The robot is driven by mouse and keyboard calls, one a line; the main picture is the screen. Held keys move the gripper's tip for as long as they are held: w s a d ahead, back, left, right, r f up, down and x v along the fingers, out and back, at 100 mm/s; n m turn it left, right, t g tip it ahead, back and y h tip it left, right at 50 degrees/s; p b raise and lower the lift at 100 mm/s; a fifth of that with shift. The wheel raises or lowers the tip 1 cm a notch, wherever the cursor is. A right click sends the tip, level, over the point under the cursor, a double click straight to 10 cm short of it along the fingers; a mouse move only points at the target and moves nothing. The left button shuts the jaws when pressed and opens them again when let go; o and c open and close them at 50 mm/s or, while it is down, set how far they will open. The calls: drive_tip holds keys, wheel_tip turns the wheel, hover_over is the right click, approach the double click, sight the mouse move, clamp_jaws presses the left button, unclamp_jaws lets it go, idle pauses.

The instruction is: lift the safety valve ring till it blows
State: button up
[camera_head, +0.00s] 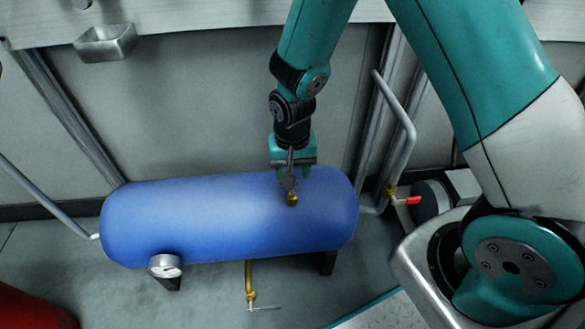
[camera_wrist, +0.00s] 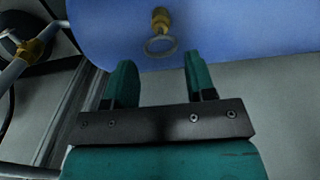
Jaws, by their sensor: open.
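The safety valve is a small brass fitting (camera_head: 292,198) on top of the blue tank (camera_head: 200,215) in the head view. In the wrist view the brass valve (camera_wrist: 160,18) stands on the blue tank, with its metal ring (camera_wrist: 160,47) hanging toward my gripper. My gripper (camera_wrist: 157,72) is open and empty. Its two green fingers point at the tank, one on either side of the ring's line. The ring appears just beyond the fingertips, apart from them. In the head view my gripper (camera_head: 291,172) is over the tank beside the valve and partly hides the ring.
A pressure gauge (camera_head: 165,266) is on the tank's left front. A brass drain pipe (camera_head: 249,280) hangs below the tank. Grey pipes and a red-handled valve (camera_head: 407,201) are at the right. A metal tray (camera_head: 105,43) is on the wall. A red object (camera_head: 30,308) stands at lower left.

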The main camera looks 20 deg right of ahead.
wheel_tip(320, 180, up, 17)
drive_tip(key=p, duration=0.5)
drive_tip(key=shift+r, duration=0.15)
drive_tip(key=s+a+r+n+y, duration=0.2)
drive_tip(key=s+r+n, duration=0.3)
drive_tip(key=s+r, duration=0.3)
drive_tip(key=s+a+r+n+y, duration=0.25)
drive_tip(key=s+r+n, duration=0.25)
drive_tip(key=s, duration=0.5)
wheel_tip(320, 180, up, 25)
drive_tip(key=p, duration=2.4)
drive_tip(key=shift+s+a+f+n+p, duration=0.15)
drive_tip(key=shift+s+n+p, duration=0.15)
drive_tip(key=shift+p, duration=0.1)
